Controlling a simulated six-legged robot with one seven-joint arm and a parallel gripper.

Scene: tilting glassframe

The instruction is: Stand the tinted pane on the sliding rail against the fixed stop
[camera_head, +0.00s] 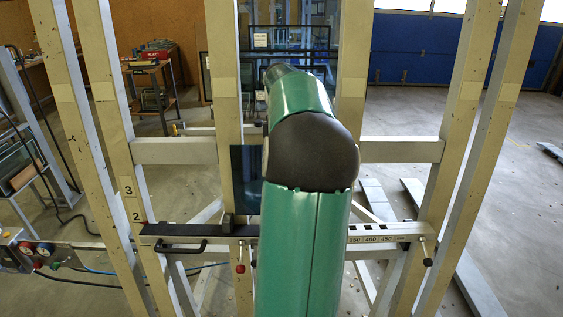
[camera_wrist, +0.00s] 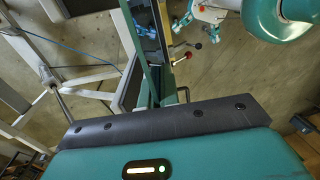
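A dark blue tinted pane (camera_head: 243,170) stands upright in the tilting frame in the head view. My arm hides its right part. The rail (camera_head: 375,232) runs across the frame below it, with a scale marked 350, 400 and 450 at right. A small dark block (camera_head: 228,222), perhaps the fixed stop, sits on the rail close below the pane. My arm hides my gripper in the head view. In the wrist view, its teal body and dark strip (camera_wrist: 165,122) fill the lower part.
Pale uprights (camera_head: 70,110) and a crossbar (camera_head: 398,150) surround the work area. A black handle (camera_head: 180,247) and a red-tipped lever (camera_head: 240,262) project at the rail. A control box with knobs (camera_head: 35,250) stands at left. Other panes (camera_head: 290,45) are racked behind. Open floor shows at right.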

